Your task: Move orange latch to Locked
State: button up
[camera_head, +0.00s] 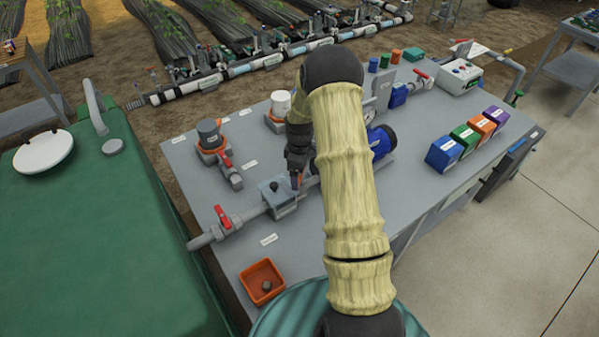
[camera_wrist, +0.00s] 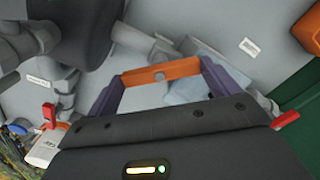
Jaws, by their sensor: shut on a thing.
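In the head view my gripper (camera_head: 296,180) points down beside the grey box (camera_head: 283,203) on the pipe. There the latch is too small and too covered by the fingers to make out. I cannot read a Locked mark in either view.
On the grey bench (camera_head: 330,225) stand a red-handled valve (camera_head: 224,217), a grey-capped canister (camera_head: 209,135), a blue pump (camera_head: 381,141) and an orange tray (camera_head: 262,281). Several coloured boxes, including a blue one (camera_head: 443,155), stand at right. A green tank (camera_head: 90,240) is at left.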

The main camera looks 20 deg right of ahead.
jog(key=m+b, duration=0.1)
jog(key=m, duration=0.3)
jog(key=shift+w+m, duration=0.1)
jog(key=shift+m, duration=0.2)
jog(key=shift+r+m+b, duration=0.1)
jog(key=shift+m+b, duration=0.2)
jog(key=shift+m, duration=1.6)
jog(key=shift+o, duration=0.2)
jog(key=o, duration=0.8)
jog(key=shift+c, duration=0.2)
jog(key=shift+r, duration=0.1)
notch_tip(320, 180, up, 17)
jog(key=b, duration=0.2)
